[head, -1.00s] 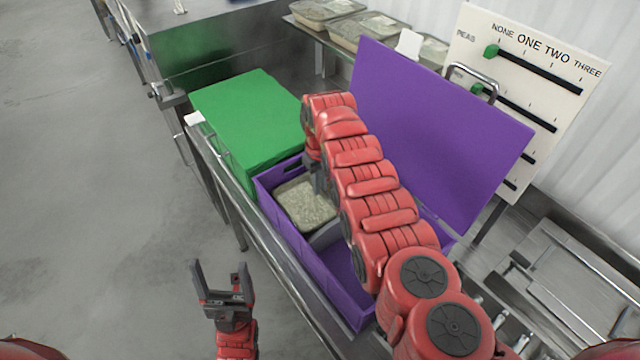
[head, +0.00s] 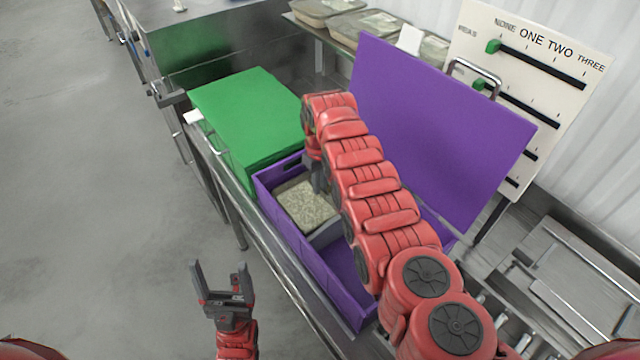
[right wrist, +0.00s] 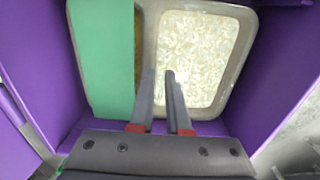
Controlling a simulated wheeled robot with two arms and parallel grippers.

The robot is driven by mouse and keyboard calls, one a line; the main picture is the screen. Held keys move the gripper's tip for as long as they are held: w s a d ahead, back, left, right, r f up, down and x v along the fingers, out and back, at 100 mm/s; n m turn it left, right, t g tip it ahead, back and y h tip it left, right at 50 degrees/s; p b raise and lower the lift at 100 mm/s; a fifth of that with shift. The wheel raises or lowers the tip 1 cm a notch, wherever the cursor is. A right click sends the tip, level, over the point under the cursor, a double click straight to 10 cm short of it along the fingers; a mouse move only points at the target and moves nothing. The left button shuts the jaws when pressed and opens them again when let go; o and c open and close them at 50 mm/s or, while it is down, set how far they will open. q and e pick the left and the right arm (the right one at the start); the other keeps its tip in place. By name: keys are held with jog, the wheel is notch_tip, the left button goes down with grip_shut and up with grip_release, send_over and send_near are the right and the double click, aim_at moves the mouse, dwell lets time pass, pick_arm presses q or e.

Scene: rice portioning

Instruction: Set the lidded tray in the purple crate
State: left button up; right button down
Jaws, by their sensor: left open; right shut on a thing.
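The tray (head: 309,203), with pale grains showing through its top, is inside the open purple crate (head: 308,282), at its far end. In the right wrist view the tray (right wrist: 197,60) lies between the crate's purple walls (right wrist: 276,75). My right gripper (right wrist: 159,76) is shut on the tray at the bar between its pale-grain part and a narrow brown strip. My right arm hides part of the tray and crate in the head view. I cannot tell whether the tray touches the crate floor. My left gripper (head: 219,268) is open and empty, left of the crate.
A closed green crate (head: 245,115) stands just beyond the purple one. A flat green piece (right wrist: 103,60) borders the tray in the wrist view. The raised purple lid (head: 430,140) and a slider board (head: 535,75) stand right. More trays (head: 370,30) sit on a shelf behind.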

jog(key=c, duration=0.8)
grip_release()
jog(key=shift+o, duration=0.2)
jog(key=o, duration=0.4)
jog(key=shift+o, duration=0.2)
jog(key=shift+r, duration=0.1)
